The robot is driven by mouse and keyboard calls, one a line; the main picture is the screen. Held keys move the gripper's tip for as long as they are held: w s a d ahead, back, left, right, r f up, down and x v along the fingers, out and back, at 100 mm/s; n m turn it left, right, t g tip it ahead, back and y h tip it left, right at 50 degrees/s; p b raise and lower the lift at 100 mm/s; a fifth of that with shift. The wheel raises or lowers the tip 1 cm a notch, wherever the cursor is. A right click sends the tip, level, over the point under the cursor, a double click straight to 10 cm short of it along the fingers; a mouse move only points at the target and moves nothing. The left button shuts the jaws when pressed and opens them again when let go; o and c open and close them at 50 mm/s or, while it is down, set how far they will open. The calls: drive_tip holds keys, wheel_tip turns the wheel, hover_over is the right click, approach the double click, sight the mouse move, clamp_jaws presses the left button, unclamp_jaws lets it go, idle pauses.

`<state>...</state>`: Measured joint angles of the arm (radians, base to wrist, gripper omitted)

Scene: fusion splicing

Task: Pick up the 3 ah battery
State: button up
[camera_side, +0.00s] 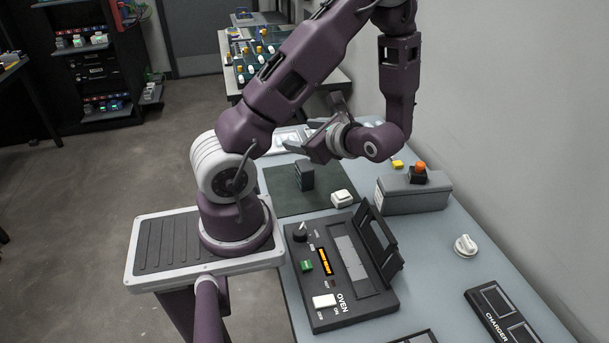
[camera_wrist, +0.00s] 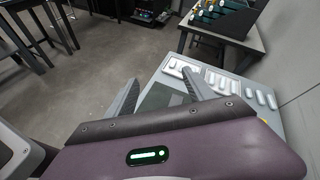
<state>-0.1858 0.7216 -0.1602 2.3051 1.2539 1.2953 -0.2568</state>
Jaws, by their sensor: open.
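A dark upright block (camera_side: 304,175), which looks like the battery, stands on the green mat (camera_side: 275,200) in the side view. No label on it can be read. My gripper (camera_side: 318,132) is above the mat, near the block and higher than it, apart from it. In the wrist view my gripper (camera_wrist: 160,93) shows two spread fingers with nothing between them. Part of the green mat (camera_wrist: 163,97) shows beyond the fingers there; the block cannot be made out in that view.
A grey box with an orange-topped knob (camera_side: 415,190) stands further right. The oven unit (camera_side: 340,270) with a raised lid is in front, and the charger (camera_side: 500,312) lies front right. A wall borders the table's right.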

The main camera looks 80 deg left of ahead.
wheel_tip(320, 180, down, 5)
drive_tip(key=w+a+m+t+y, duration=0.1)
drive_tip(key=w+a+m, duration=0.1)
drive_tip(key=m, duration=0.1)
drive_tip(key=m+t, duration=0.3)
drive_tip(key=m, duration=0.1)
approach(305, 168)
drive_tip(key=x, duration=0.5)
drive_tip(key=shift+w+a+r, duration=0.1)
drive_tip(key=shift+r, duration=0.1)
drive_tip(key=x, duration=0.3)
drive_tip(key=f+x, duration=0.1)
drive_tip(key=x, duration=0.3)
drive_tip(key=shift+w, duration=0.1)
clamp_jaws()
